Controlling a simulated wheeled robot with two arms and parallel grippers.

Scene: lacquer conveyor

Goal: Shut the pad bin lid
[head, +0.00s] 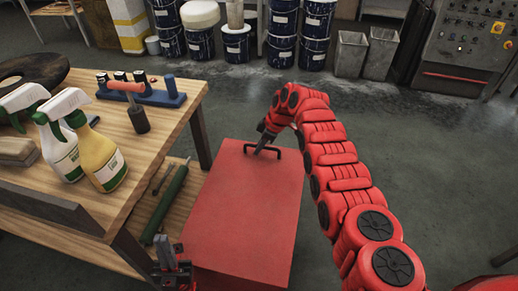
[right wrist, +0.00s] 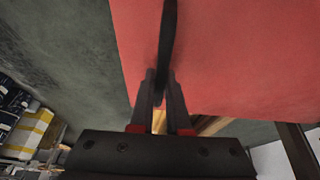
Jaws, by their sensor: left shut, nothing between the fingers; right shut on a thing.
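The red pad bin stands on the floor right of the wooden bench, with its red lid (head: 240,205) covering the top in the head view. I cannot see a gap under the lid, and its far underside is hidden. A black bar handle (head: 279,151) sits near the lid's far edge. My right gripper (head: 262,145) is shut on this handle. In the right wrist view, the fingers (right wrist: 161,88) close on the dark handle (right wrist: 168,40) against the red lid (right wrist: 230,55). My left gripper (head: 172,268) is shut and empty by the bin's near left corner.
The wooden bench (head: 130,165) holds spray bottles (head: 98,158), a blue rack (head: 150,97) and a brush close to the bin's left. A green roller (head: 165,205) lies on the lower shelf. Blue drums (head: 236,48) and grey bins (head: 350,55) stand behind; floor between is clear.

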